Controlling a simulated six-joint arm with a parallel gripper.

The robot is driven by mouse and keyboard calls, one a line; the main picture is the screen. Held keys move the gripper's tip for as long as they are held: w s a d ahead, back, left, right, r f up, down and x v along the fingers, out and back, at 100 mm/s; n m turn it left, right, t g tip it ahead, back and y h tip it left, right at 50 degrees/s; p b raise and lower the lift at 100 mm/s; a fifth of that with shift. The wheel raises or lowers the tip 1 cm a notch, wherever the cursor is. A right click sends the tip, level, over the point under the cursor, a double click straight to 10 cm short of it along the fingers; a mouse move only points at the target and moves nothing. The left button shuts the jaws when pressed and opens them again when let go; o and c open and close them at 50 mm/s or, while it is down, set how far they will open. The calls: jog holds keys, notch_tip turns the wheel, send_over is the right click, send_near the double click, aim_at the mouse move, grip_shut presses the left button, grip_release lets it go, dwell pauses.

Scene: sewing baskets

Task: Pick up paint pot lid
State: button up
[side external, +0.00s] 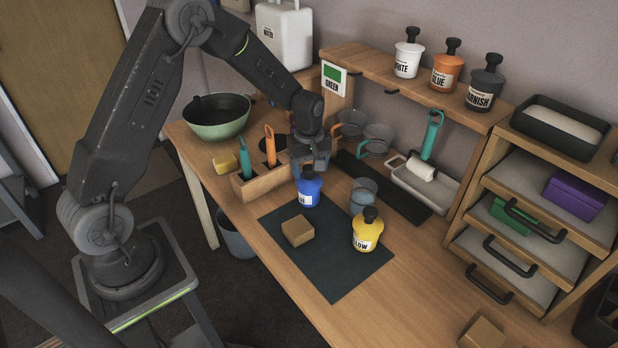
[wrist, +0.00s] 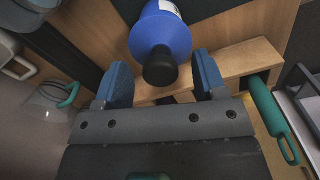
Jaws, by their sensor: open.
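The blue paint pot (side external: 308,192) stands on the dark mat (side external: 335,283), upright, with a partly hidden label. The fingers are apart, with a gap on each side of the knob. A yellow pot (side external: 367,234) with a black knobbed lid (side external: 370,214) stands on the mat's right part.
A cardboard-brown block (side external: 298,231) lies on the mat. A wooden tool holder (side external: 262,184) with upright handled tools is close left of my gripper. White, orange and dark pots stand on the shelf (side external: 420,92).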

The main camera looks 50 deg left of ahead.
jog(key=shift+f, duration=0.65)
jog(key=shift+c, duration=0.5)
jog(key=c, duration=0.9)
